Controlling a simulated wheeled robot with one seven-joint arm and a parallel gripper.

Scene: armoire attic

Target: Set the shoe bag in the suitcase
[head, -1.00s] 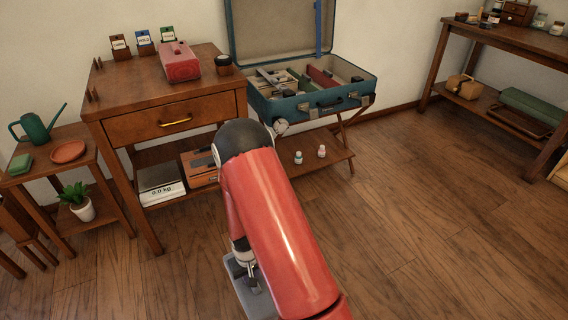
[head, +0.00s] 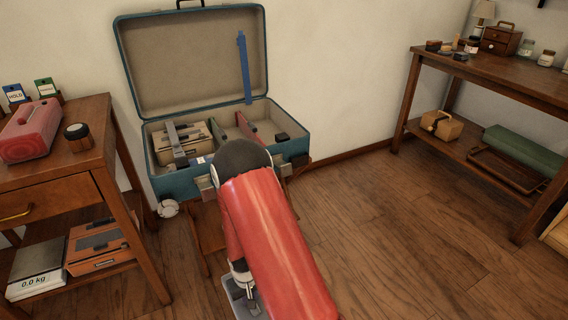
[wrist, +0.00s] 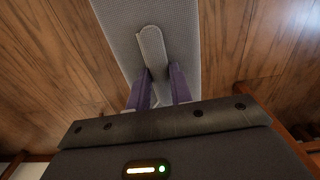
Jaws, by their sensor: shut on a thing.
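The blue suitcase (head: 178,184) stands open on a stand, its lid leaning back against the wall. Inside are grey dividers, a cream-coloured block and a red upright piece; my arm hides part of its front. My gripper (head: 246,284) hangs low in front of the suitcase, over the floor. In the wrist view, my gripper (wrist: 161,88) is shut on a raised grey strip of the shoe bag (wrist: 187,55), a flat grey textured piece. The bag's grey edge also shows in the head view (head: 233,301), mostly hidden by my arm.
On the left stands a wooden table (head: 75,165) with a red case (head: 30,130) on top and a scale (head: 36,270) on its shelf. A blue strap (head: 243,65) hangs in the lid. A shelf unit (head: 480,75) stands right; floor between is clear.

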